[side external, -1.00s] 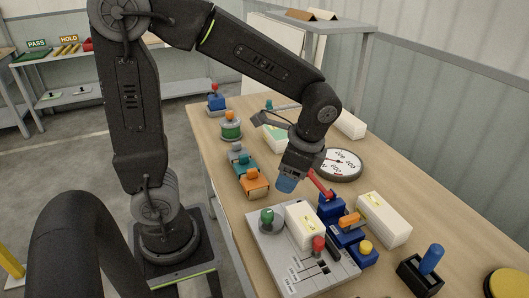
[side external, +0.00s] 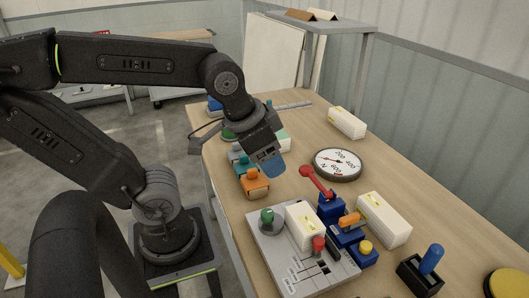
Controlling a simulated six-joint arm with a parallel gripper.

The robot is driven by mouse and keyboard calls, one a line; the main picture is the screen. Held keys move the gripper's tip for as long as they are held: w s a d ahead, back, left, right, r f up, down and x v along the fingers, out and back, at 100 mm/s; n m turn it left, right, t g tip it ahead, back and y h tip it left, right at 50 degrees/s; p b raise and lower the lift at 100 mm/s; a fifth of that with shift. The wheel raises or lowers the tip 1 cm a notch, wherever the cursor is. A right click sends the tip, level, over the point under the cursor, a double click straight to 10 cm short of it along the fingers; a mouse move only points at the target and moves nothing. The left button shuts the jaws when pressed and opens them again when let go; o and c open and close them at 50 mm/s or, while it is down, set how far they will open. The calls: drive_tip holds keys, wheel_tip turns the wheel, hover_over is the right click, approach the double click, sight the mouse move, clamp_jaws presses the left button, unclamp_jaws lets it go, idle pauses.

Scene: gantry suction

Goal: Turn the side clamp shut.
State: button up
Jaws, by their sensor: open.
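Blue clamp blocks sit at the right edge of the grey fixture plate (side external: 262,240). The far blue block (side external: 331,208) carries a red lever (side external: 318,182) with a ball end pointing up and away to the left. Nearer blocks carry an orange handle (side external: 349,219) and a yellow knob (side external: 366,247). I cannot tell from a label which is the side clamp. A white block (side external: 304,225) sits on the plate beside them. My gripper (side external: 270,168), with blue fingertips, is open, raised left of the red lever and apart from it. The gap between the fingers is hard to see.
An orange and teal row of parts (side external: 252,183) lies just below and left of my gripper. A round dial (side external: 337,164) and white boxes (side external: 383,219) stand to the right. A blue-handled holder (side external: 430,261) is at the front right. Bare table lies between gripper and dial.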

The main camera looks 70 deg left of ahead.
drive_tip(key=shift+s+d+r+n+t, duration=0.1)
drive_tip(key=shift+s+r+n+t, duration=0.1)
drive_tip(key=shift+s+n+t, duration=0.1)
